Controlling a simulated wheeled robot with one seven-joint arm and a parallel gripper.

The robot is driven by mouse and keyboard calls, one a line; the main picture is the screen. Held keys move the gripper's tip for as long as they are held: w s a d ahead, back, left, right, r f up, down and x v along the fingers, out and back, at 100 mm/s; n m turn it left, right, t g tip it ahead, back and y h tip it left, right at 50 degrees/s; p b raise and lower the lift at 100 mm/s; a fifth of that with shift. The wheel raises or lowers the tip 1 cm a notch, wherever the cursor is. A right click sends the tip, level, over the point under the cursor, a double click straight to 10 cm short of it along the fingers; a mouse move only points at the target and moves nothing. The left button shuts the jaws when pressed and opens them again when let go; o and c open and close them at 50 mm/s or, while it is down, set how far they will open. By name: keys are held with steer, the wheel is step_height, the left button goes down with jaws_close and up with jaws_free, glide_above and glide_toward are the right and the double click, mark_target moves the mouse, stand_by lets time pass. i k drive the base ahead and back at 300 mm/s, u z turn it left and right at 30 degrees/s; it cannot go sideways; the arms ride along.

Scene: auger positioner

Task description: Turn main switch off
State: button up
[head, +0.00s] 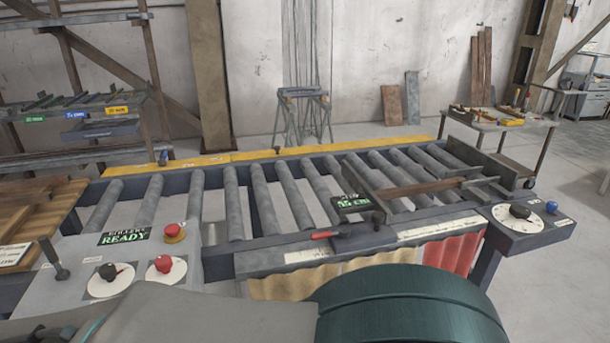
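No label that I can read says main switch. The grey control panel (130,250) at lower left carries a black rotary knob (108,271) and a red knob (163,264), each on a white disc. A red mushroom button (174,231) on a yellow base sits behind them, beside a display (124,238) lit green with READY. A second panel at right holds a black knob (519,211) on a white dial and a blue knob (551,206). My gripper is not in view; parts of my arm fill the bottom edge.
A roller conveyor (231,203) runs across the middle, with a green-lit display (356,202) and a red-handled lever (324,234). A black lever (53,257) stands left of the left knobs. A tool cart (510,128) stands back right; floor beyond the right panel is clear.

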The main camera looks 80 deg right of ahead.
mark_target(163, 263)
steer(key=u, duration=0.85)
steer(key=i, duration=0.8)
steer(key=z, duration=4.8)
steer(key=i, duration=0.5)
steer(key=u, duration=0.4)
steer(key=k, duration=0.55)
steer(key=u, duration=0.35)
